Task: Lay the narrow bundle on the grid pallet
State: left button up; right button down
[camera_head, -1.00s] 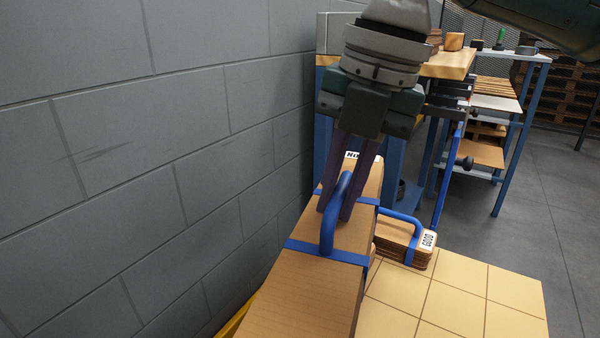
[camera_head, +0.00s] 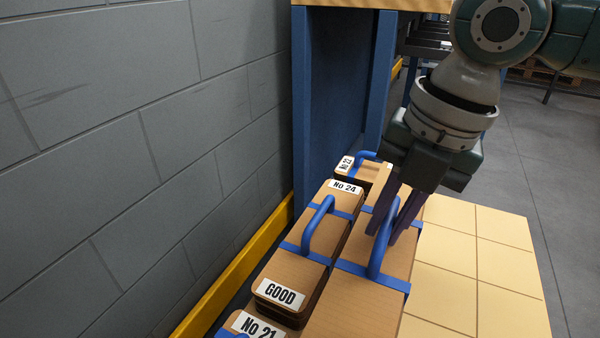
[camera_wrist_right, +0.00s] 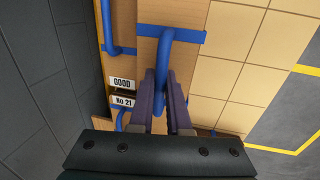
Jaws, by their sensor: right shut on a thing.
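My right gripper (camera_head: 398,222) is shut on the blue handle (camera_head: 381,240) of a long brown bundle with blue straps, taken as the narrow bundle (camera_head: 345,310). The handle also shows between the fingers in the right wrist view (camera_wrist_right: 164,75). No label shows on this bundle. The grid pallet (camera_head: 505,265) is a tan tiled surface along the bundle's right side. The bundle covers part of the pallet's left side in the head view; I cannot tell whether it touches the pallet or hangs above it. My left gripper is not in view.
Close on the left lies a bundle marked No 24 and GOOD (camera_head: 300,268). A No 21 bundle (camera_head: 250,322) is nearer and a No 22 bundle (camera_head: 362,170) farther back. A yellow rail (camera_head: 235,280) and grey wall bound the left. The right of the pallet is bare.

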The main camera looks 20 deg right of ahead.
notch_tip(320, 180, down, 7)
jog(key=b, duration=0.2)
jog(key=shift+b, duration=0.35)
jog(key=shift+r, duration=0.1)
jog(key=c, duration=1.3)
grip_release()
jog(key=shift+f, duration=0.2)
jog(key=shift+c, duration=0.2)
jog(key=o, duration=0.5)
jog(key=shift+c, duration=0.2)
jog(key=shift+r, duration=0.1)
